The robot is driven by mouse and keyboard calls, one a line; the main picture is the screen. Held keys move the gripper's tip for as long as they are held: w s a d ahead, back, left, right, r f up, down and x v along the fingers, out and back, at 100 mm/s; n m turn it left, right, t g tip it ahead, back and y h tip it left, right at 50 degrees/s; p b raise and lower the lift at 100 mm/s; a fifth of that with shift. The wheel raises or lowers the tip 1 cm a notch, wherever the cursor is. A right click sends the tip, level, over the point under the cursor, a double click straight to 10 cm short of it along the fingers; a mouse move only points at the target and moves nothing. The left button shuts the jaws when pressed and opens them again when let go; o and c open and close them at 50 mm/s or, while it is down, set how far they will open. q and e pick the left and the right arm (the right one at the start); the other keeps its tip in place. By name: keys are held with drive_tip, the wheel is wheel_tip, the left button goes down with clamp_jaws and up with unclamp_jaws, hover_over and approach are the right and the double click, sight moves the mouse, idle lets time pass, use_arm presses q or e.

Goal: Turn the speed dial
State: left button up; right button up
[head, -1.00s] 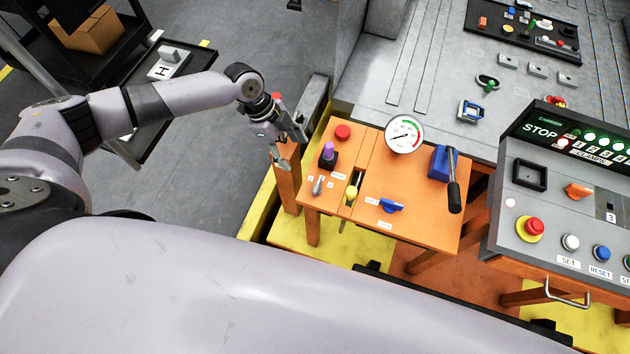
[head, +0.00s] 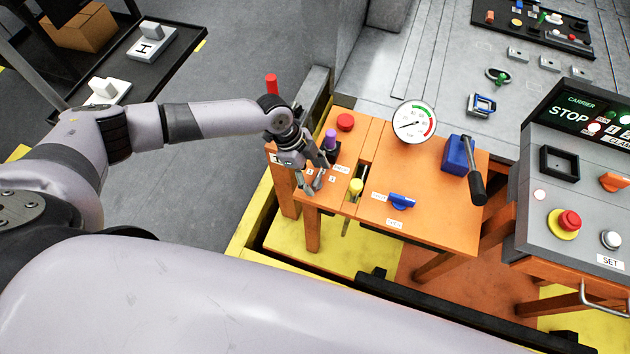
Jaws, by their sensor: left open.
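A small grey pointer knob with tiny numbered labels, apparently the speed dial, is at the left front corner of the orange panel (head: 440,222). My left gripper (head: 309,187) is open at this corner, its fingers pointing down over the knob's place and largely covering it. I cannot tell whether the fingers touch the knob. My right gripper is not in the head view.
Close by stand a purple-topped control (head: 331,139), a red button (head: 345,122) and a yellow-knobbed lever (head: 355,187). Farther right are a blue handle (head: 401,201), a gauge (head: 414,121) and a black-handled lever (head: 477,186). A grey console (head: 540,213) stands at right.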

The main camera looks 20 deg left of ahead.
use_arm(q)
drive_tip(key=shift+d+f, duration=0.2)
drive_tip(key=shift+f, duration=0.25)
drive_tip(key=c, duration=1.1)
drive_tip(key=shift+c, duration=0.2)
